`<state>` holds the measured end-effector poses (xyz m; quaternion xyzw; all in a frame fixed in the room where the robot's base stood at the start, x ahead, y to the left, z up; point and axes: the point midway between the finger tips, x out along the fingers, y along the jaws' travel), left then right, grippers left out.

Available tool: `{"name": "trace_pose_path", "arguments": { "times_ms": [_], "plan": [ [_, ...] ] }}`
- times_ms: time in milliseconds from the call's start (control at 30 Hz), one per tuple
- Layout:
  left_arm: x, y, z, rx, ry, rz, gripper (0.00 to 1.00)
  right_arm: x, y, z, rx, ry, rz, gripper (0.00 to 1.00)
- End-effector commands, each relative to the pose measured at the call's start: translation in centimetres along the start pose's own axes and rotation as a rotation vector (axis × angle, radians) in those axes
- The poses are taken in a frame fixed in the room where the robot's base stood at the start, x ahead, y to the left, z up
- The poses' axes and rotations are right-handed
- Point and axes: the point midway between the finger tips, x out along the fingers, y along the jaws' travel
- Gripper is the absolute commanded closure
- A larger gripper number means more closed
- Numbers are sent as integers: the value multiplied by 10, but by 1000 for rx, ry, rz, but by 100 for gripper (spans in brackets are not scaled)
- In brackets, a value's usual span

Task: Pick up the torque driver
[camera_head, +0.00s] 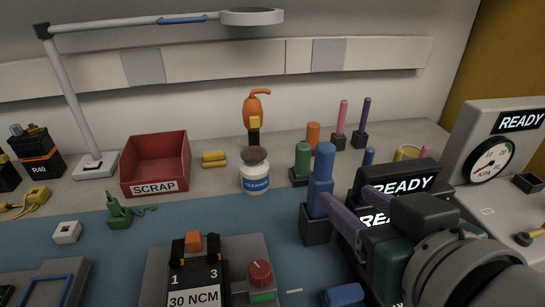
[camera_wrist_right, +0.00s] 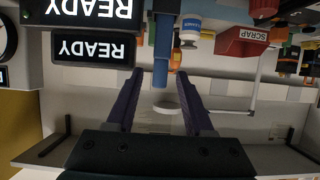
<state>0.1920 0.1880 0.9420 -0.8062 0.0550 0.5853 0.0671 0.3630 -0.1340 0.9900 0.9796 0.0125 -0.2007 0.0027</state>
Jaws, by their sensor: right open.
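A blue torque driver (camera_head: 321,180) stands upright in a dark square holder (camera_head: 315,225), right of centre in the head view. In the wrist view, which is upside down, its blue body (camera_wrist_right: 161,52) lies between the lines of my fingers, near the fingertips. My right gripper (camera_head: 346,197) has purple fingers and is open and empty. One fingertip overlaps the driver's lower edge in the head view; I cannot tell whether they touch. My left gripper is not in view.
A READY display (camera_head: 402,184) stands close beside my right gripper. A test fixture (camera_head: 205,260) with a red knob is at the front. A cleaner jar (camera_head: 255,173), red SCRAP bin (camera_head: 155,162), orange tool (camera_head: 255,108) and several coloured drivers stand behind. The blue mat is partly clear at left.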

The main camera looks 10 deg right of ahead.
Motion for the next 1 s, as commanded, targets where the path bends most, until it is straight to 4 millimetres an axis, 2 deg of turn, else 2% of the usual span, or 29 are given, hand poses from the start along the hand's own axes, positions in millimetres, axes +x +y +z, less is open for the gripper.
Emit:
{"name": "trace_pose_path", "arguments": {
  "times_ms": [33,167,333,567,800,1000],
  "plan": [
    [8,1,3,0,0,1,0,4,-1,7,-2,8,-5,48],
    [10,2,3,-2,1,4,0,16,-3,6,-3,18,-11,48],
    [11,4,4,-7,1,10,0,41,-3,5,-3,17,-10,48],
    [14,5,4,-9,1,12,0,60,-4,7,-2,14,-9,48],
    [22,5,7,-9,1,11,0,95,-5,11,-1,15,-9,48],
    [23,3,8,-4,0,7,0,104,-5,10,0,13,-10,48]
  ]
}}
